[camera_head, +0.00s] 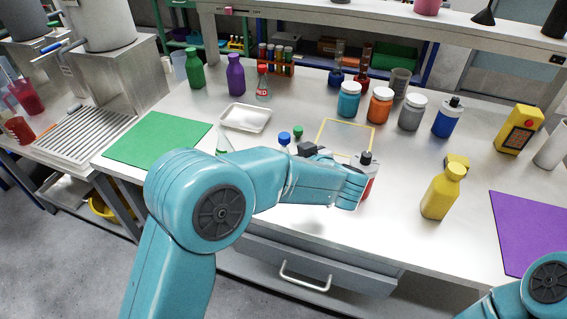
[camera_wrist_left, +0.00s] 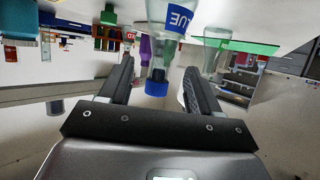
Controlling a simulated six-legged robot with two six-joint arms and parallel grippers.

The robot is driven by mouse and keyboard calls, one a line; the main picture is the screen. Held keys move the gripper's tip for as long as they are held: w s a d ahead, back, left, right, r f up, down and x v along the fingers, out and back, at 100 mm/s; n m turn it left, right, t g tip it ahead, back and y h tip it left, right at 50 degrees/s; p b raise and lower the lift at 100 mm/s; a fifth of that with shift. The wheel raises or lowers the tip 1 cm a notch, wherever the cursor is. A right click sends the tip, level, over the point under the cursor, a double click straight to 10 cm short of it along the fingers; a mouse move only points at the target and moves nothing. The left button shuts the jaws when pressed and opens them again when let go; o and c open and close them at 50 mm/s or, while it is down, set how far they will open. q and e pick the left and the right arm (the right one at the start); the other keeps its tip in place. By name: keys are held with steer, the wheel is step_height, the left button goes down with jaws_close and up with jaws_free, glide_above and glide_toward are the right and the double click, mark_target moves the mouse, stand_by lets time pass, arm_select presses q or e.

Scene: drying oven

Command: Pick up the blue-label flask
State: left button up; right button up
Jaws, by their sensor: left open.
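The blue-label flask is clear glass with a blue cap (camera_head: 284,138); in the head view my left arm hides its lower part. In the left wrist view, which is upside down, its body with the "BLUE" label (camera_wrist_left: 178,18) is at the top centre. My left gripper (camera_wrist_left: 160,66) is open, with the flask's neck and blue cap between its two fingers. I see no clear contact. In the head view the gripper (camera_head: 303,150) is just right of the flask, largely hidden. My right arm shows only at the lower right corner; its gripper is out of frame.
A green-capped vessel (camera_head: 298,131) stands close behind the flask. Another clear flask (camera_head: 223,144) stands to its left. A red spray-type bottle (camera_head: 369,178) is right beside my left wrist. A white tray (camera_head: 238,118) and a yellow-framed square (camera_head: 345,125) lie behind.

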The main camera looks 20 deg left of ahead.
arm_select(q)
steer(key=x, duration=0.7)
steer(key=shift+f+b, duration=0.3)
steer(key=shift+b, duration=0.05)
steer(key=shift+s+d, duration=0.15)
steer(key=shift+r, duration=0.15)
steer(key=shift+c, duration=1.2)
jaws_close()
